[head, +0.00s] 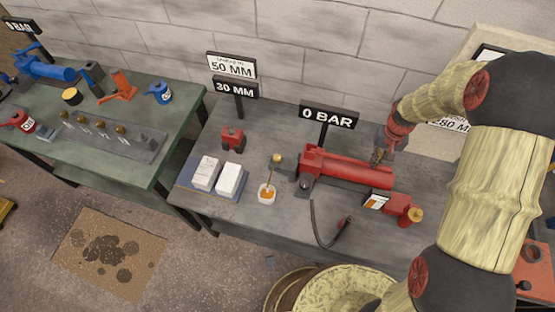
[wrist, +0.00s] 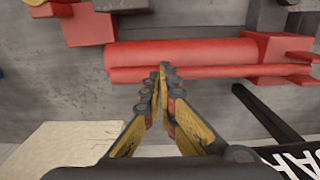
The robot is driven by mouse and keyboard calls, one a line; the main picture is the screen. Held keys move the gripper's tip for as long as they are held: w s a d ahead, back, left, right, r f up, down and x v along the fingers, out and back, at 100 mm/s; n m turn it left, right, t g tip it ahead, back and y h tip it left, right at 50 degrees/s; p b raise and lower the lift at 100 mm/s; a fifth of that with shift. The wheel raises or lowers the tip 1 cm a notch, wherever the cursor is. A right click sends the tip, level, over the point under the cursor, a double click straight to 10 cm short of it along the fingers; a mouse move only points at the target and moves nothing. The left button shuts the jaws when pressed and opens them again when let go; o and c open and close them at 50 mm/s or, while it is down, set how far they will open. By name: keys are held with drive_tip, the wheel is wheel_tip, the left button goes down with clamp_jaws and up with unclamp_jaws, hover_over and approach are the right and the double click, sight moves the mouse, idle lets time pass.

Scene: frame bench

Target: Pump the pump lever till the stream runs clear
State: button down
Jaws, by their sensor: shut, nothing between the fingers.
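The red pump (head: 350,170) lies on the grey bench under a "0 BAR" sign. In the wrist view its cylinder (wrist: 185,52) has a long thin red bar beside it, which looks like the pump lever (wrist: 215,72). My gripper (head: 377,158) is shut and empty at the pump's back side. In the wrist view the gripper's fingertips (wrist: 165,72) overlap the lever; I cannot tell whether they touch it. A thin amber stream (head: 269,178) shows between a brass fitting (head: 277,158) and a small white cup (head: 267,196) holding orange fluid.
A black hose (head: 322,225) lies in front of the pump. White blocks (head: 230,180) and a small red part (head: 232,138) stand left of the cup. A red unit with a brass cap (head: 405,210) stands to the right. A green bench (head: 150,170) is at left.

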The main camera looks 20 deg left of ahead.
wheel_tip(320, 180, up, 9)
drive_tip(key=p, duration=0.5)
drive_tip(key=shift+f, duration=0.2)
idle(0.3)
drive_tip(key=shift+f+b, duration=2.3)
drive_tip(key=shift+f, duration=2.1)
wheel_tip(320, 180, up, 9)
drive_tip(key=p, duration=0.5)
drive_tip(key=shift+p, duration=0.35)
drive_tip(key=shift+f, duration=0.15)
